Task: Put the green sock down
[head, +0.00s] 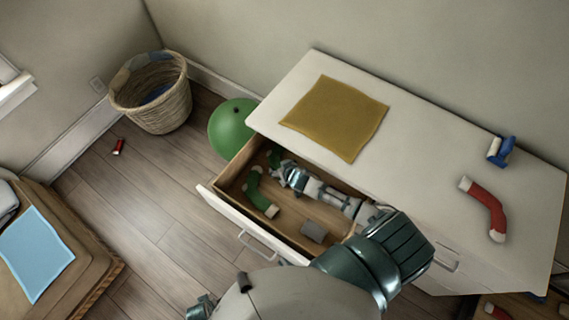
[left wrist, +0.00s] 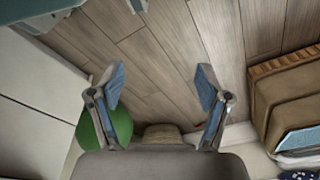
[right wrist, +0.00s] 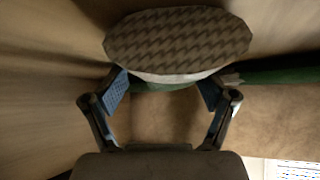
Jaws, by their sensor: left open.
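A green sock (head: 260,192) with pale ends lies in the open top drawer (head: 228,208). A second green item (head: 274,156), likely a sock, lies at the drawer's far end by my right gripper (head: 286,172). In the right wrist view, my right gripper (right wrist: 165,88) has its fingers wide apart. Just beyond its tips is an object with a grey zigzag-patterned oval face (right wrist: 178,40) and a white and green edge. Another green piece (right wrist: 285,74) lies to its right. My left gripper (left wrist: 162,85) is open and empty above the floor, away from the drawer.
A grey block (head: 313,231) lies in the drawer. On the white dresser top are a mustard cloth (head: 335,116), a red sock (head: 484,208) and a blue-white item (head: 500,150). A green ball (head: 231,128) and wicker basket (head: 158,108) stand beyond. A small red item (head: 119,146) lies on the floor.

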